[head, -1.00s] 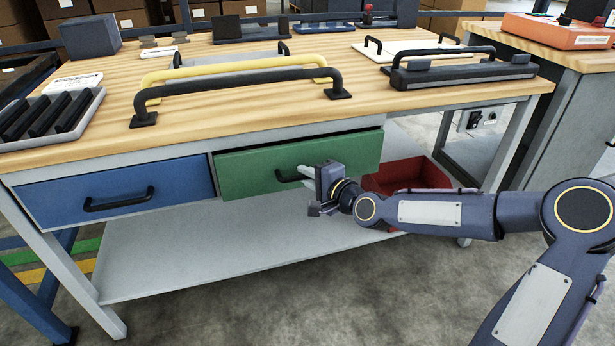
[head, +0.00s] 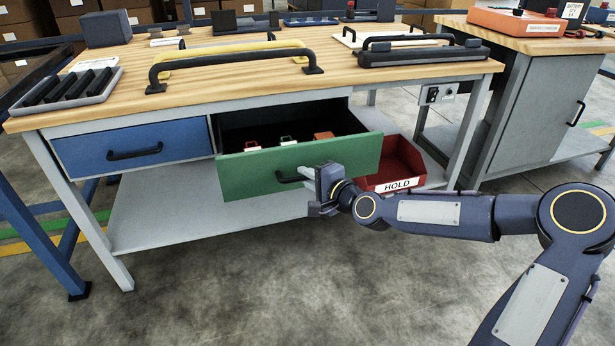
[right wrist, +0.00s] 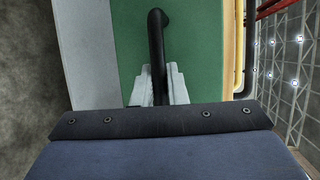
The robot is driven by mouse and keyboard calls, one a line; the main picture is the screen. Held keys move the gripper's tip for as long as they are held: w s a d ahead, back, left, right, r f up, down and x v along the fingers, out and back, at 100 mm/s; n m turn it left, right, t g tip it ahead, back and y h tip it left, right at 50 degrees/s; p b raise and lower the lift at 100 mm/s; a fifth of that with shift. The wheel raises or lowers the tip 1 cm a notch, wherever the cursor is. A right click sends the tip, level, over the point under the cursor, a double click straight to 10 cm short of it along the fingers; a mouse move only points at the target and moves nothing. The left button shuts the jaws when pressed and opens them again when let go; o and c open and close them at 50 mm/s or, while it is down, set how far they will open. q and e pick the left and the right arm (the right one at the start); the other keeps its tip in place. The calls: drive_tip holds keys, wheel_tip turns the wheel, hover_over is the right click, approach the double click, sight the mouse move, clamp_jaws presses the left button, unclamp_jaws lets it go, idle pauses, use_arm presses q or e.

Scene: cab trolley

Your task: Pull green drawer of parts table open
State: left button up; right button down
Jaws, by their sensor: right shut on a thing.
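The green drawer (head: 345,157) of the parts table (head: 400,72) stands well out from the table frame in the head view, and its dark inside shows. Red, white-and-green and orange items lie inside it. My right gripper (head: 305,174) is shut on the drawer's black handle (head: 287,178) at its right part. In the right wrist view the pale fingers (right wrist: 160,88) sit on both sides of the handle bar (right wrist: 157,45), in front of the green drawer face (right wrist: 195,40). My left gripper is not in view.
The blue drawer (head: 185,138) to the left is shut. A red bin labelled HOLD (head: 405,160) sits on the lower shelf (head: 160,215) at the right. A grey cabinet (head: 530,100) stands farther right. The floor in front (head: 230,290) is clear.

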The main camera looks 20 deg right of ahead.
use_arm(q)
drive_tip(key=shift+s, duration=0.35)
use_arm(e)
drive_tip(key=shift+s, duration=0.3)
drive_tip(key=c, duration=1.7)
unclamp_jaws()
drive_tip(key=shift+c, duration=0.2)
use_arm(q)
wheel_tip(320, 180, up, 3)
drive_tip(key=p, duration=0.2)
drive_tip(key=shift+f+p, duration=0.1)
drive_tip(key=shift+p, duration=0.3)
use_arm(e)
drive_tip(key=v, duration=0.8)
drive_tip(key=shift+w, duration=0.1)
